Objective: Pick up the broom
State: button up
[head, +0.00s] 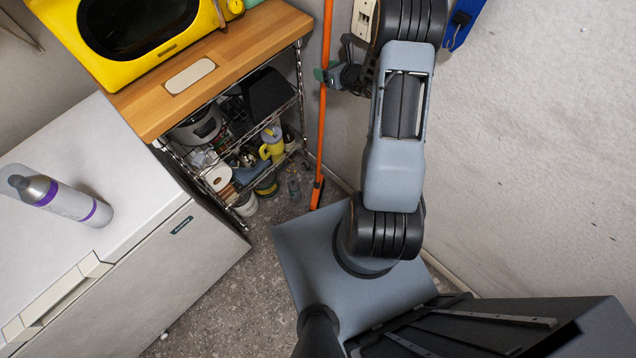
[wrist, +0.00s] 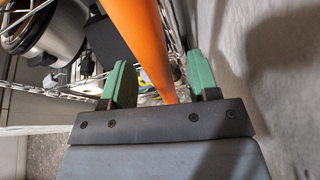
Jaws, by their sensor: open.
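The broom (head: 324,98) has a long orange handle and stands nearly upright against the wall beside the shelf rack. Its lower end (head: 316,193) reaches down near the floor. My gripper (head: 322,75) is at the handle, about midway up the visible length. In the wrist view, the orange handle (wrist: 140,40) passes between the two green fingertips of my gripper (wrist: 160,85). The fingers are apart, with a gap visible on the left side of the handle and a smaller one on the right. The broom's top is out of view.
A wire rack (head: 302,95) with a wooden top (head: 250,45) stands just left of the handle, holding a yellow microwave (head: 150,30) and several kitchen items. The wall (head: 540,130) is close on the right.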

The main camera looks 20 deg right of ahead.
jog(key=shift+w+a+f, duration=0.15)
jog(key=shift+w+f, duration=0.1)
jog(key=shift+w, duration=0.2)
grip_shut()
dwell(0.3)
